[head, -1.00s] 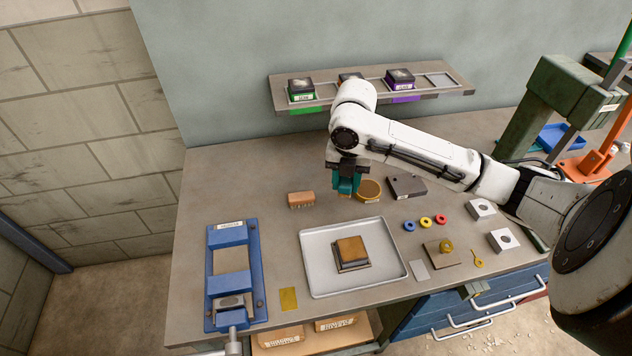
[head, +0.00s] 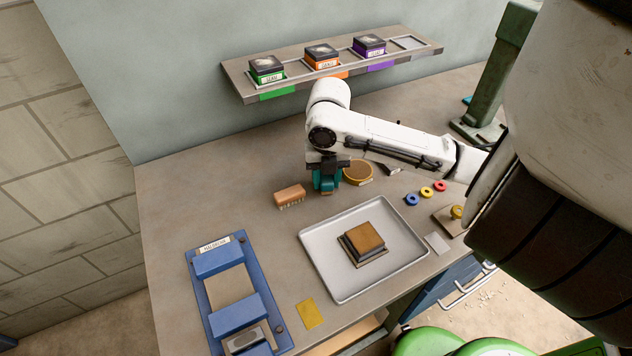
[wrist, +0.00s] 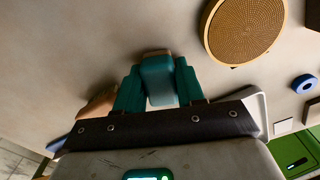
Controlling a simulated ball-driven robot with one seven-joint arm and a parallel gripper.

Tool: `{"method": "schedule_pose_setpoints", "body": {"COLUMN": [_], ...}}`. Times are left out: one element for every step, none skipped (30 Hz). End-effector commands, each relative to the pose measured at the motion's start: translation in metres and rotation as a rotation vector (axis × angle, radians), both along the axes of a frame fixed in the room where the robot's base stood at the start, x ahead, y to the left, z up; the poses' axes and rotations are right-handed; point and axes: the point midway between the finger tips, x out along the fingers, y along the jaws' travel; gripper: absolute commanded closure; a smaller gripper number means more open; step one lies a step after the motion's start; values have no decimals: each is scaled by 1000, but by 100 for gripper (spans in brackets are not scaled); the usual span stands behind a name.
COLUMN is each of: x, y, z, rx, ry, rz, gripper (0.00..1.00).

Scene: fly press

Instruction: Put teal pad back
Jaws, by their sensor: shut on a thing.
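My gripper (head: 326,190) is shut on the teal pad (wrist: 158,78). In the wrist view the pad is a rounded teal block with a tan far edge, gripped between two teal fingers. In the head view the gripper points down over the bench, behind the tray and between the brush and the round brown disc. I cannot tell whether the pad touches the bench. The wall shelf (head: 236,79) has a row of framed slots. Green (head: 267,69), orange (head: 321,57) and purple (head: 369,46) labelled blocks stand in it. The rightmost slot (head: 408,43) is empty.
A brown brush (head: 289,196) lies left of my gripper, a round brown disc (head: 357,173) right of it. In front is a pale tray (head: 335,280) holding a brown-topped block (head: 363,243). A blue fixture (head: 219,263) stands at the left. Small rings (head: 426,191) lie to the right.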

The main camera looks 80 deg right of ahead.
Motion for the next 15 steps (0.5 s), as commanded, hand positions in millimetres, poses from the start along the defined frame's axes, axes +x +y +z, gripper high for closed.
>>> {"method": "schedule_pose_setpoints", "body": {"x": [-1,-2,-2,-1,-1,-1,-1,-1,-1,-1,-1,-1,-1,-1,-1], "y": [0,0,0,0,0,0,0,0,0,0,0,0,0,0,0], "z": [-2,-2,-1,-1,-1,-1,-1,-1,-2,-3,-4,-5,-6,-5,-4], "rx": [-1,-1,0,0,0,0,0,0,0,0,0,0,0,0,0], "ry": [0,0,0,0,0,0,0,0,0,0,0,0,0,0,0], "rz": [0,0,0,0,1,1,0,0,0,0,0,0,0,0,0], "gripper": [86,86,86,86,86,86,86,86,86,86,86,86,86,60,56]}}
